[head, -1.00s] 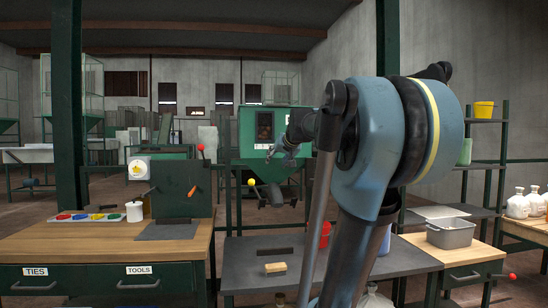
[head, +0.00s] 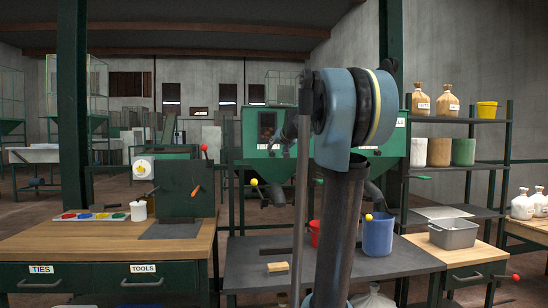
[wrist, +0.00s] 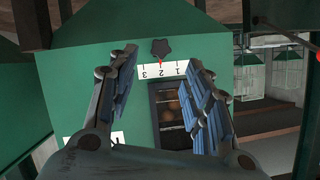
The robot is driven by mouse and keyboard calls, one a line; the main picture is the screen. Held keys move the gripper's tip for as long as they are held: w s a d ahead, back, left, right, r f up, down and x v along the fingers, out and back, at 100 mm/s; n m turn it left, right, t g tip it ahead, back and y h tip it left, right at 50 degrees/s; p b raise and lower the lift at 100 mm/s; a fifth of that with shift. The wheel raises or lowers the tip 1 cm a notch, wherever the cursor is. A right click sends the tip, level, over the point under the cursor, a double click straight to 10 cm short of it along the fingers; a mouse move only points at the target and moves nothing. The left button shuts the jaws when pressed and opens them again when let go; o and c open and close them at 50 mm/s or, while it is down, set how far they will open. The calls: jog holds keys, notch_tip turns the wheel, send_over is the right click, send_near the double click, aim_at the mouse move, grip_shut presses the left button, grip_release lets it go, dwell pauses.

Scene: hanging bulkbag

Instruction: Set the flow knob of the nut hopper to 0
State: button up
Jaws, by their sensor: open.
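The green hopper (wrist: 75,85) fills much of the wrist view, upside down, with a dark window (wrist: 168,105) showing brown round contents. A dark star-shaped flow knob (wrist: 159,48) sits by a white scale (wrist: 151,70) marked 3, 2, 1. Its red pointer is at about 2. My gripper (wrist: 162,62) is open and empty, with one finger on each side of the knob and scale in the picture. I cannot tell how far it is from the knob. In the head view, the hopper (head: 252,130) stands behind the bench, and my arm hides its knob.
A grey bench holds a blue bucket (head: 377,236), a red container (head: 314,233) and a tan block (head: 278,267). A wooden bench (head: 110,240) is on the left. A green post (head: 70,110) rises on the left.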

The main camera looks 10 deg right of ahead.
aim_at(273, 153)
jog(key=shift+x, duration=4.4)
jog(key=shift+c, duration=0.3)
grip_shut()
